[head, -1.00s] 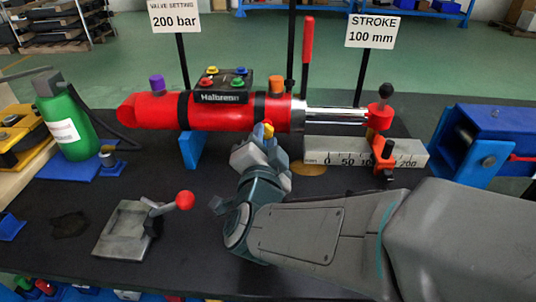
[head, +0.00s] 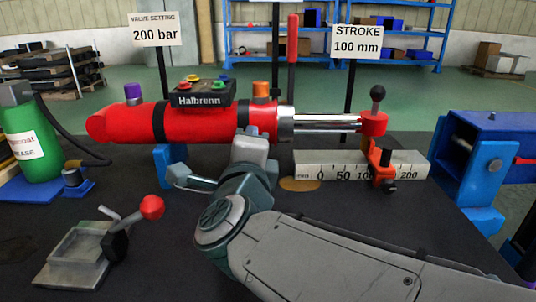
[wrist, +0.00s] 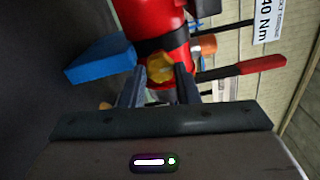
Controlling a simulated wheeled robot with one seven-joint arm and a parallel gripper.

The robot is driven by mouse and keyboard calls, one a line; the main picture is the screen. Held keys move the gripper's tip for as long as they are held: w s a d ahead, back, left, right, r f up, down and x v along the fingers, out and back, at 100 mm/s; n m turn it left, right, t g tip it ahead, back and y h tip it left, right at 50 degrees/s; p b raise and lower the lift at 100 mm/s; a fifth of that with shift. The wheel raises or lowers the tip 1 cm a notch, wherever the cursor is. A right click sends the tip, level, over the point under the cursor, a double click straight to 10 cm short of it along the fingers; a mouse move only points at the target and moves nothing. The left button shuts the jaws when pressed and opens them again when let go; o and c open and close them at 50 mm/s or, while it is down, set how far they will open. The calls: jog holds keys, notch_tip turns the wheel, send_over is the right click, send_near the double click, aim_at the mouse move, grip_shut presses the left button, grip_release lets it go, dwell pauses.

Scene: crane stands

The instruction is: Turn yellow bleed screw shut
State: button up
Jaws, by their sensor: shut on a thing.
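The yellow bleed screw (wrist: 160,68) shows in the wrist view at the side of the red cylinder (wrist: 150,17), between the fingertips of my gripper (wrist: 157,72). The jaws are shut on the screw, one finger on each side. In the head view, the red cylinder (head: 130,124) lies level across the bench, with a chrome rod (head: 328,124) at its right end. My gripper (head: 252,140) reaches the cylinder's near side there, and my wrist hides the screw and fingertips.
A scale block (head: 340,166) with an orange clamp (head: 380,163) lies below the rod. A red-knobbed lever device (head: 75,255) stands front left, a green bottle (head: 28,143) far left, and a blue vise (head: 490,150) right. A blue support (wrist: 101,58) is close beside my fingers.

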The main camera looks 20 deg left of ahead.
jog(key=shift+m+b, duration=0.4)
jog(key=shift+m, duration=0.1)
jog(key=o, duration=1)
